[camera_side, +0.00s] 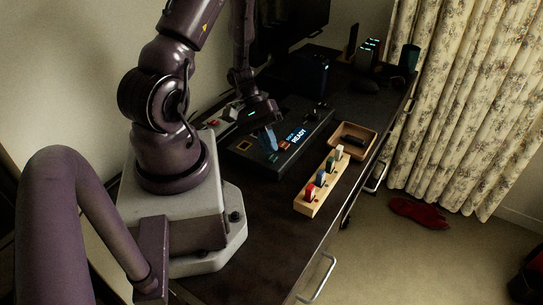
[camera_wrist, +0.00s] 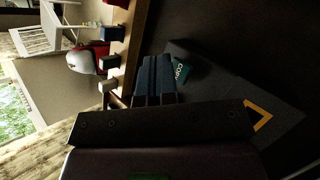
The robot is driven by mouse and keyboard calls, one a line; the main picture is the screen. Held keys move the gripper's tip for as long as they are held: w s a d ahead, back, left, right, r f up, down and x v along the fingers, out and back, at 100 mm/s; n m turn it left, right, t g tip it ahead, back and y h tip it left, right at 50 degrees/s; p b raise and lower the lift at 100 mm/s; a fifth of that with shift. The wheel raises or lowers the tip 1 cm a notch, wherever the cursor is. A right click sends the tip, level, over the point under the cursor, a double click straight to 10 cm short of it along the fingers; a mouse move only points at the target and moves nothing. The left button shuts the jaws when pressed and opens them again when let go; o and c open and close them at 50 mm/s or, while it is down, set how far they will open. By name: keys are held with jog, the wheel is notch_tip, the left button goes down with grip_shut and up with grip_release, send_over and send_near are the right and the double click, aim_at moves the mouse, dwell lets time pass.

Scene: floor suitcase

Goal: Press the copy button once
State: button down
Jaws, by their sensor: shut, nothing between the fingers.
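A flat black device (camera_side: 262,160) lies on the dark desk; in the side view its face shows a lit "READY" text (camera_side: 299,136) and a small reddish patch (camera_side: 285,145). It also shows in the wrist view (camera_wrist: 215,85), where a green "COPY" label (camera_wrist: 181,72) sits just right of my fingers. My gripper (camera_side: 272,142) is shut and empty, fingers pointing down over the device face. In the wrist view my gripper (camera_wrist: 158,62) hides what lies beside the label. I cannot tell whether the fingertips touch the device, and the copy button itself is not clearly visible.
A wooden rack (camera_side: 312,208) with several coloured pieces stands in front of the device. A wooden tray (camera_side: 371,143) with a dark item is to its right. A dark box (camera_side: 300,78) and a mouse (camera_side: 364,86) are behind. The front desk top is bare.

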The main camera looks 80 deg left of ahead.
aim_at(269, 157)
jog(key=shift+f, duration=0.1)
dwell(0.3)
jog(key=shift+f, duration=0.3)
jog(key=shift+f, duration=0.4)
dwell(0.6)
jog(key=shift+r, duration=0.85)
jog(key=shift+r, duration=2.5)
